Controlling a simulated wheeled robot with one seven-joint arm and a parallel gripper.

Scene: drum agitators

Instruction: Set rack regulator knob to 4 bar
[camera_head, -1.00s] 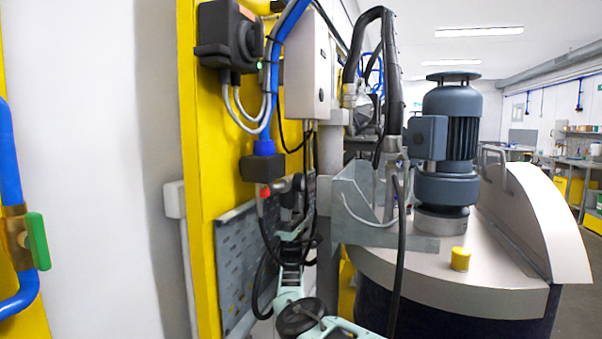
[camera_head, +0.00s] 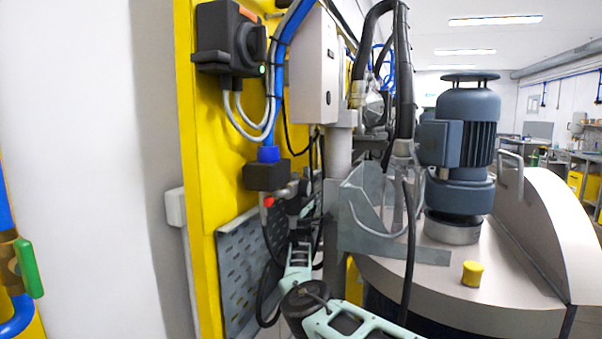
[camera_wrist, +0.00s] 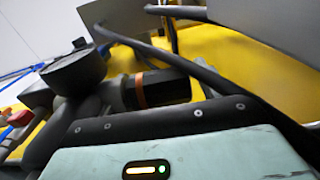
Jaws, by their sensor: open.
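The regulator knob (camera_wrist: 160,90) looks like a black cylinder with an orange band in the middle of the wrist view. A round black part (camera_wrist: 75,72), perhaps a gauge seen from the side, stands to its left. My gripper (camera_head: 299,208) is open at the regulator assembly beside the yellow rack post in the head view. Its pale green body and dark edge fill the lower wrist view, close to the knob. I cannot tell whether the fingers touch the knob. The scale and its 4 bar mark are not readable.
A red button (camera_head: 268,201) sits just left of the regulator. Black hoses (camera_head: 408,240) hang close to my arm. A perforated grey panel (camera_head: 238,275), a control box (camera_head: 313,70) and a drum with a motor (camera_head: 460,130) crowd the space. Free floor shows little.

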